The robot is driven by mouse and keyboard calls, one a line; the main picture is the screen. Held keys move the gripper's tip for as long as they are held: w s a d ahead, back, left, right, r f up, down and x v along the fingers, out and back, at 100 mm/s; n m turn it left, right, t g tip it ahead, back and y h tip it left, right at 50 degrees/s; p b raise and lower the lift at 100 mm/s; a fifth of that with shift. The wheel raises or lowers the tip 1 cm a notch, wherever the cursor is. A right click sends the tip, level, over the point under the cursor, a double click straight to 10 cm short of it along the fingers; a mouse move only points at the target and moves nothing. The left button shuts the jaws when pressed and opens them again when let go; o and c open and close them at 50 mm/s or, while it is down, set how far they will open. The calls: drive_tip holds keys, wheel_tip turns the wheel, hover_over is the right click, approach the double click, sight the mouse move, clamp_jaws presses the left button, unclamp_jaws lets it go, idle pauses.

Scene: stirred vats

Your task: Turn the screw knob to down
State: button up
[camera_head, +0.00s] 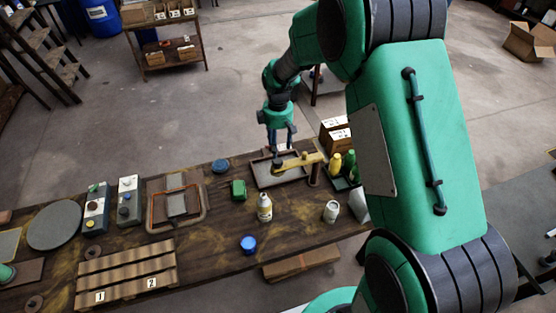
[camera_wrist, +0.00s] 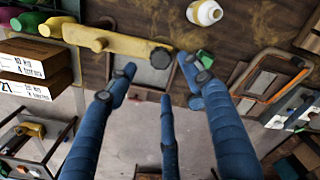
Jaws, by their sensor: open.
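A yellow bar (camera_head: 300,161) reaches out over a dark tray (camera_head: 263,178) on the workbench, carried on a post at its right end. A dark round knob (camera_wrist: 160,58) sits on the bar's free end in the wrist view; I cannot tell for certain that it is the screw knob. The yellow bar (camera_wrist: 120,43) also shows in the wrist view. My gripper (camera_head: 281,142) is above and behind the bar's free end, pointing down. Its blue fingers (camera_wrist: 158,76) are spread, with nothing between them, and stand apart from the knob. My gripper partly covers the tray's far side.
A green block (camera_head: 238,189), a white bottle (camera_head: 264,208) and a white cup (camera_head: 331,211) stand near the tray. Yellow and green bottles (camera_head: 341,162) and labelled boxes (camera_head: 334,133) stand to the right. Two grey control boxes (camera_head: 113,205) with knobs are at left.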

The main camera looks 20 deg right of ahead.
sight(278, 160)
wheel_tip(278, 160, down, 8)
drive_tip(key=shift+f+b, duration=0.15)
drive_tip(key=shift+b, duration=0.15)
idle(0.3)
drive_tip(key=c, duration=1.1)
